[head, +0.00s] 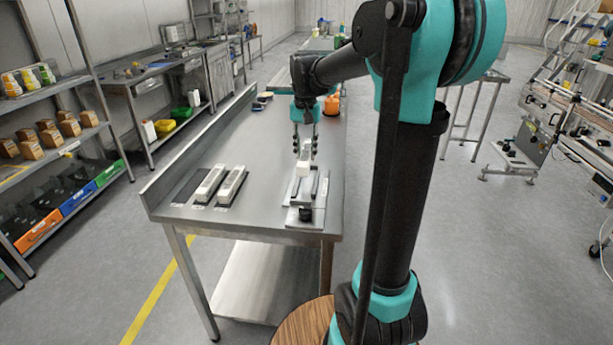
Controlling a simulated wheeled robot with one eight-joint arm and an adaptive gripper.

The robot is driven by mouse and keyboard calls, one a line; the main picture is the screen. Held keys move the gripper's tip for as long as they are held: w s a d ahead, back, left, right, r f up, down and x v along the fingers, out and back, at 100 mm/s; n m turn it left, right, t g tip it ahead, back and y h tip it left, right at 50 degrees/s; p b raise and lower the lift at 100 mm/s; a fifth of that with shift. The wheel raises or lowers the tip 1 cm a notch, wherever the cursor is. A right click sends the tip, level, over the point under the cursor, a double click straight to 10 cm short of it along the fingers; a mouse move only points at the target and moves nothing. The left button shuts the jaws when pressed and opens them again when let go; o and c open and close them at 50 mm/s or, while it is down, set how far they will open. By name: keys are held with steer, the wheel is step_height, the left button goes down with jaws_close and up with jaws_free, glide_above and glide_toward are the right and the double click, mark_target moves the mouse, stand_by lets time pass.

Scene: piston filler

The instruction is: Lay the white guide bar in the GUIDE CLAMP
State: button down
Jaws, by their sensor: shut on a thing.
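My gripper (304,143) is over the right part of the steel table, fingers pointing down on both sides of a white guide bar (303,168). It is shut on this bar. The guide clamp (306,196), a grey metal fixture with dark rails and a black knob at its near end, lies below and in front of the gripper. The bar's near end shows over the clamp's far part. I cannot tell whether the bar touches the clamp. Two more white bars (209,184) (231,185) lie side by side on dark mats at the table's left.
The steel table (262,165) has a raised edge along its left side. Its middle is clear. An orange object (331,105) and small dark items stand farther back. Shelves with coloured bins (78,197) are at the left.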

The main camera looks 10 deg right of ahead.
mark_target(305, 154)
step_height(305, 154, down, 9)
stand_by(0.4)
steer(key=c, duration=1.2)
jaws_free()
steer(key=shift+f, duration=0.1)
step_height(305, 154, up, 12)
steer(key=shift+r, duration=0.15)
